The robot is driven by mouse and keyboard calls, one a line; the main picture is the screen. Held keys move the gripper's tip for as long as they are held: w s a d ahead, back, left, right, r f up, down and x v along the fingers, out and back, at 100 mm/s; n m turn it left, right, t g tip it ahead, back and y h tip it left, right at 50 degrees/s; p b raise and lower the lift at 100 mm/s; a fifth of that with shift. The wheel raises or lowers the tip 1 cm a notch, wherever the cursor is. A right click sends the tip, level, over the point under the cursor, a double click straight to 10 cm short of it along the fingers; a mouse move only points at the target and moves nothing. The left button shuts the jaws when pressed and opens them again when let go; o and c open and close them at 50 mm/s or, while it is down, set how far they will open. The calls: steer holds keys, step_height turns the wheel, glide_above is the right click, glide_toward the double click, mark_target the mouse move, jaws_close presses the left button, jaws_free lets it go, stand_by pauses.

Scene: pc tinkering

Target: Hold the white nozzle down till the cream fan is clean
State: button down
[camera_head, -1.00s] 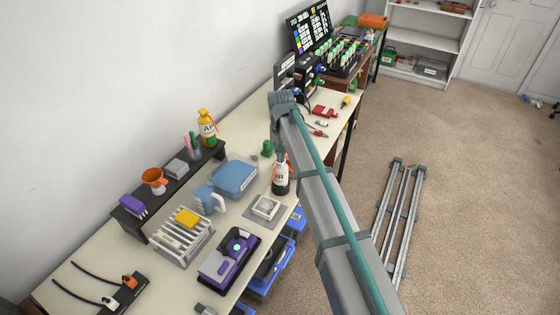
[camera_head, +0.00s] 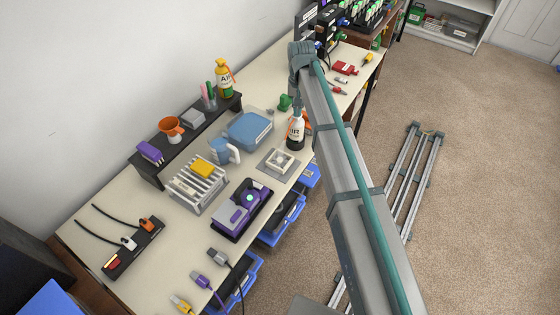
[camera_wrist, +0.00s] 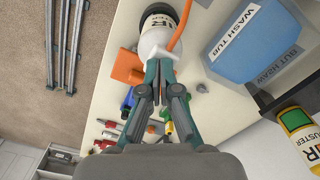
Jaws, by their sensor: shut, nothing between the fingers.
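The cream fan (camera_head: 281,161) is a square frame lying on a grey mat near the bench's front edge. Any dust on it is too small to tell. Just behind it stands a white spray bottle (camera_head: 296,132) with a black base, an AIR label and an orange tube. The bottle also shows in the wrist view (camera_wrist: 158,35). My gripper (camera_wrist: 160,66) is shut with its fingertips together at the top of this bottle. The fingers hide most of the white nozzle, and I cannot tell whether it is pressed down. The fan is outside the wrist view.
A blue wash tub (camera_head: 249,130) stands left of the bottle. A yellow bottle (camera_head: 224,80) stands on the dark shelf behind. A purple and black device (camera_head: 242,208) and a white rack (camera_head: 199,186) stand nearer. Red tools (camera_head: 346,68) lie farther back.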

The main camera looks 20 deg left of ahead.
steer(key=shift+r+p, duration=1.9)
steer(key=shift+r, duration=1.55)
steer(key=s+d+f+m+g+b, duration=0.1)
steer(key=s+d+f, duration=0.4)
steer(key=d+f, duration=0.5)
steer(key=s+d+f+g+h, duration=0.1)
steer(key=s+d+f, duration=0.4)
steer(key=d+f, duration=0.5)
steer(key=s+d+f+m+g+b, duration=0.1)
steer(key=s+d+f, duration=0.5)
steer(key=f, duration=0.7)
steer(key=s+d+f+g, duration=0.1)
steer(key=s+d+f, duration=0.3)
steer(key=s, duration=0.7)
steer(key=s+d+f+m+g+b, duration=0.1)
steer(key=s+d+f, duration=0.3)
steer(key=s+d, duration=0.3)
steer(key=s+d+f+m+g+y, duration=0.1)
steer(key=s+d+f, duration=0.3)
steer(key=s, duration=1.1)
steer(key=shift+d+f+g, duration=0.3)
steer(key=shift+d+g, duration=0.1)
steer(key=shift+d, duration=0.7)
